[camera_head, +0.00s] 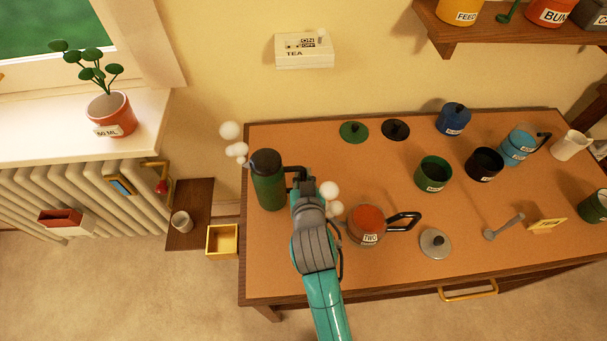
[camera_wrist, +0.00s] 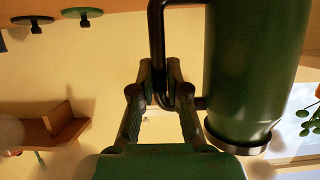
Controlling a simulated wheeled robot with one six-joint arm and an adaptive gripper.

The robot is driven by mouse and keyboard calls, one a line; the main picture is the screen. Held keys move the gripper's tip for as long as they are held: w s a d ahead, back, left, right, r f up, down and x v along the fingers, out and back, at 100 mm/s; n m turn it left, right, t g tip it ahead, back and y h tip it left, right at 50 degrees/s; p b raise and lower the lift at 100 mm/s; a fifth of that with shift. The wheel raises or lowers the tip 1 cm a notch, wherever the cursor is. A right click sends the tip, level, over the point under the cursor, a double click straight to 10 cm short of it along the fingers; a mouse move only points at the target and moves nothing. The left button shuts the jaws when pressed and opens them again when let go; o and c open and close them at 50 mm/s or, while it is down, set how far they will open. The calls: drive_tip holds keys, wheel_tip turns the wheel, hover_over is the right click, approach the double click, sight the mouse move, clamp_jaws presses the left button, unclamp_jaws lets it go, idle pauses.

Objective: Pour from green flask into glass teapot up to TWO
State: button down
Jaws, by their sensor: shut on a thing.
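The green flask (camera_head: 268,188) is upright at the left end of the desk, with a dark top and a black handle on its right. My gripper (camera_head: 298,180) is shut on that handle. In the wrist view my fingers (camera_wrist: 161,95) close around the handle beside the flask body (camera_wrist: 250,70). I cannot tell whether the flask touches the desk. The teapot (camera_head: 366,228), labelled TWO, stands to the right of my gripper, with a black handle on its right. Its round top looks orange-brown; whether that is liquid is unclear.
White puffs (camera_head: 230,131) float by the flask and others (camera_head: 329,190) near the teapot. A grey lid (camera_head: 435,242) lies right of the teapot. Green (camera_head: 433,174) and black (camera_head: 484,164) pots stand behind. The desk's front middle is clear.

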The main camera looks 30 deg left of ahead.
drive_tip(key=shift+f, duration=0.2)
drive_tip(key=c, duration=1.1)
unclamp_jaws()
drive_tip(key=shift+f, duration=0.1)
drive_tip(key=shift+s, duration=0.1)
drive_tip(key=s+d, duration=0.4)
drive_tip(key=s, duration=0.2)
drive_tip(key=shift+s, duration=0.3)
drive_tip(key=shift+d, duration=0.1)
